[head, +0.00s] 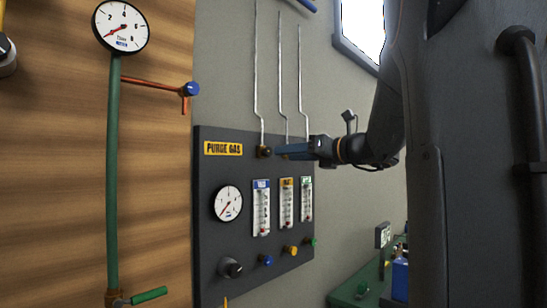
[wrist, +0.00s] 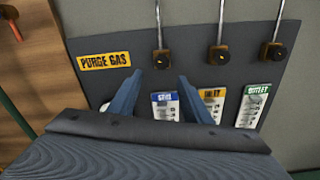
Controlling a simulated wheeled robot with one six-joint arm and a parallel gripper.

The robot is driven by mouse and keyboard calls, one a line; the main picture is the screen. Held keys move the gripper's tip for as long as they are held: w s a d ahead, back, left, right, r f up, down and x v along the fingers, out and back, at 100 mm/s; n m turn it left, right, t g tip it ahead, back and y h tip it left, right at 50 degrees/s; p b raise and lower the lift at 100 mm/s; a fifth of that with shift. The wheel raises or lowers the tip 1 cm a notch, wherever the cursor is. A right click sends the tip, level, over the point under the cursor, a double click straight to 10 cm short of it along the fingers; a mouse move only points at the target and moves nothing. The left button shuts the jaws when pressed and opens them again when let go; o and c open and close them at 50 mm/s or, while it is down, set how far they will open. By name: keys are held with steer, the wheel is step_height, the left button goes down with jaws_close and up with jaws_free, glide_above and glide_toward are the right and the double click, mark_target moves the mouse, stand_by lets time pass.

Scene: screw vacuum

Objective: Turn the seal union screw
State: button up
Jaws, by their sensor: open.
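Three dark fittings with brass-coloured parts sit along the panel's top edge, each under a thin metal tube. The left fitting, above the blue-labelled flow meter, appears to be the seal union screw (wrist: 162,59); it also shows in the head view (head: 264,152). The blue label's word is hard to read. My gripper (wrist: 158,76) is open and empty, its blue fingers pointing at the panel. In the wrist view the left fitting lies just beyond the gap between the fingertips. In the head view my gripper (head: 279,150) is just right of it and hides part of the other fittings.
The dark panel (head: 240,275) carries a PURGE GAS sign (head: 223,149), a round gauge (head: 228,203), flow meters and coloured knobs. Left of it, a green pipe (head: 113,190) with a gauge stands before a wooden wall. A green bench (head: 345,290) is low at right.

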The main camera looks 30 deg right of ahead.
mark_target(270, 151)
steer(key=shift+t, duration=0.3)
steer(key=x, duration=0.2)
steer(key=p+x, duration=0.1)
steer(key=x, duration=0.1)
steer(key=r+x, duration=0.1)
steer(key=x, duration=0.1)
steer(key=shift+d+p, duration=0.25)
steer(key=shift+p, duration=0.15)
steer(key=shift+x, duration=0.85)
steer(key=shift+c, duration=0.4)
steer(key=c, duration=1)
steer(key=shift+o, duration=0.2)
steer(key=shift+f+b, duration=0.15)
steer(key=shift+b, duration=0.25)
